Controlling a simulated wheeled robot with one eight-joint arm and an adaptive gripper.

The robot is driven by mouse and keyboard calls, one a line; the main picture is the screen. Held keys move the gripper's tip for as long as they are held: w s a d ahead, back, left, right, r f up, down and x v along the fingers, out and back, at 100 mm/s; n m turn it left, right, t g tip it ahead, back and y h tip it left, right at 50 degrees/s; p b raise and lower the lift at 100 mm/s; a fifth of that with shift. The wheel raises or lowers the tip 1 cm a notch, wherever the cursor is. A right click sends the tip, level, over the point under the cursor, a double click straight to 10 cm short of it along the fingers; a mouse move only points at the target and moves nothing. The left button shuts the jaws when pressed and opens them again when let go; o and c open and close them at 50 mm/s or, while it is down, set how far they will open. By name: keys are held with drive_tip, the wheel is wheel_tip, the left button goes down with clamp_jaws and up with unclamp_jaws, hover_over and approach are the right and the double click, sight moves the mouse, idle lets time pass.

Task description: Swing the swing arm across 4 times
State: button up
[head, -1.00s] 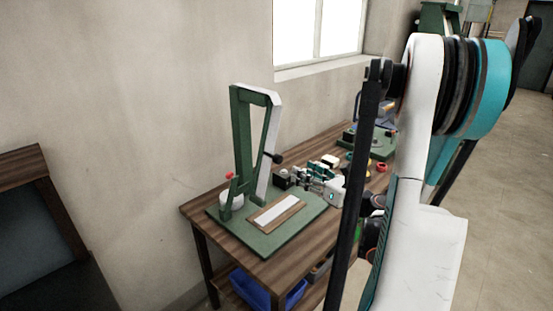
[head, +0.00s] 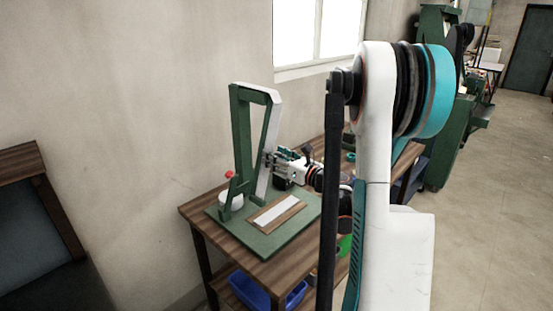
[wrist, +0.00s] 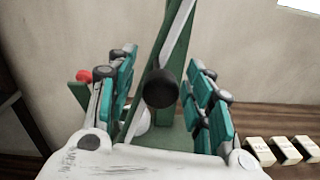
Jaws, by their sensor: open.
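The swing arm machine has a green upright frame (head: 241,140) on a green base plate (head: 250,239) on the table. Its swing arm is the white-faced bar (head: 268,152) hanging from the top right, ending in a black knob (wrist: 160,88) in the wrist view. My gripper (head: 272,160) is at the bar's right side, at knob height. In the wrist view my gripper (wrist: 160,97) is open, with its teal-padded fingers on either side of the knob. I see a gap between each finger and the knob. In the head view the knob is hidden by my gripper.
The wooden table (head: 197,214) stands by the wall. A white panel in a wooden frame (head: 276,213) lies on the base plate, and a red-knobbed white cylinder (head: 232,200) stands at its left. Pale blocks (wrist: 284,150) lie at the right. A blue bin (head: 249,291) sits below.

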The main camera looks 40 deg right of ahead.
clamp_jaws()
drive_tip(key=shift+d+f+n+b, duration=0.3)
drive_tip(key=shift+d+n, duration=0.2)
drive_tip(key=shift+d, duration=0.25)
drive_tip(key=d+n, duration=0.6)
drive_tip(key=d, duration=0.2)
drive_tip(key=shift+w+d+r+b, duration=0.4)
unclamp_jaws()
drive_tip(key=shift+s, duration=0.1)
